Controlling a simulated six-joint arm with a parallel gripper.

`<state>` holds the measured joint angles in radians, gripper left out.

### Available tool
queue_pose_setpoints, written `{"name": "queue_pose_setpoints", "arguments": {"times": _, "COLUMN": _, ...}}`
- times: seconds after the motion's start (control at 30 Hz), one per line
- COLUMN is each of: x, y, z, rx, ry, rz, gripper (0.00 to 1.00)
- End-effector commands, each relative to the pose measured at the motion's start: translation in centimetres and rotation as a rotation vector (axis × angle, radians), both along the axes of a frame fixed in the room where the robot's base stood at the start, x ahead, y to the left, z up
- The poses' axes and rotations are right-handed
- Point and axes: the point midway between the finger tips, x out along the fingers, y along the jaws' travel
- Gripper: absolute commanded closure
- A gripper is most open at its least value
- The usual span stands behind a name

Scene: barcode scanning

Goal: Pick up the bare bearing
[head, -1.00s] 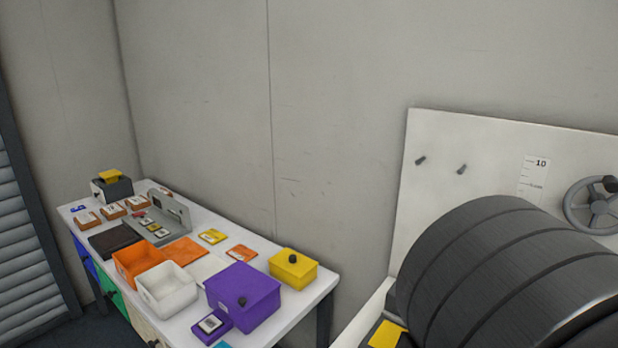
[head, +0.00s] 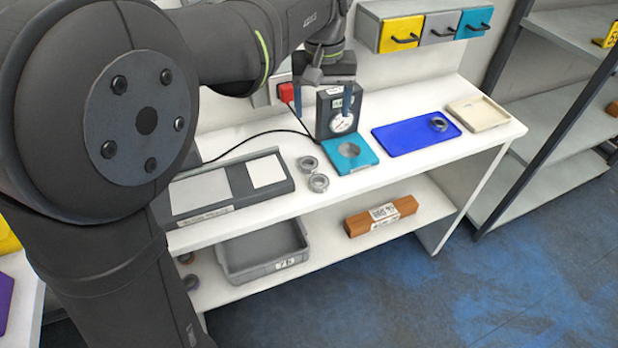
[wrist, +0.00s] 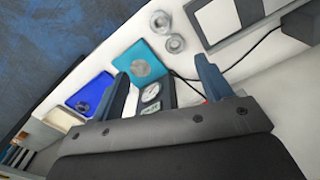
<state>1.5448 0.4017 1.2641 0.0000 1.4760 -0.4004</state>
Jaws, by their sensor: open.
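Two grey metal rings that look like bearings stand close together on the white bench, the farther ring (head: 308,163) and the nearer ring (head: 319,183). They also show in the wrist view as one ring (wrist: 160,20) and another ring (wrist: 175,43). A third ring (head: 438,123) lies on the blue mat (head: 405,138). I cannot tell which is the bare bearing. My gripper (head: 324,102) is open and empty above the dial gauge (head: 342,122) and its teal plate (head: 364,163). In the wrist view its blue fingers (wrist: 162,72) stand apart, with the gauge between them.
A grey device with light panels (head: 225,188) is left of the rings. A beige tray (head: 478,112) is at the bench's right end. Colored drawers (head: 440,30) hang behind. A grey bin (head: 262,262) and an orange-brown box (head: 381,216) are on the lower shelf. A black cable crosses the bench.

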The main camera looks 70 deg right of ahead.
Motion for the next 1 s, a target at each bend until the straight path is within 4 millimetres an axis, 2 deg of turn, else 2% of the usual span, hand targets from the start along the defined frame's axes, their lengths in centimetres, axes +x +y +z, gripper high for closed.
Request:
{"name": "queue_pose_setpoints", "arguments": {"times": 0.2, "x": -0.4, "y": -0.3, "z": -2.7, "rx": 0.002, "ry": 0.001, "rz": -0.379, "gripper": 0.28}}
{"name": "queue_pose_setpoints", "arguments": {"times": 0.33, "x": -0.5, "y": -0.4, "z": -3.5, "rx": 0.001, "ry": 0.001, "rz": -0.517, "gripper": 0.28}}
{"name": "queue_pose_setpoints", "arguments": {"times": 0.47, "x": -0.5, "y": -0.5, "z": -4.3, "rx": 0.001, "ry": 0.001, "rz": -0.572, "gripper": 0.28}}
{"name": "queue_pose_setpoints", "arguments": {"times": 0.57, "x": -0.5, "y": -0.4, "z": -5.7, "rx": 0.004, "ry": 0.001, "rz": -0.578, "gripper": 0.28}}
{"name": "queue_pose_setpoints", "arguments": {"times": 0.9, "x": -0.5, "y": -0.4, "z": -13.0, "rx": 0.004, "ry": 0.002, "rz": -0.575, "gripper": 0.28}}
{"name": "queue_pose_setpoints", "arguments": {"times": 1.0, "x": -0.5, "y": -0.4, "z": -14.6, "rx": 0.003, "ry": 0.001, "rz": -0.575, "gripper": 0.28}}
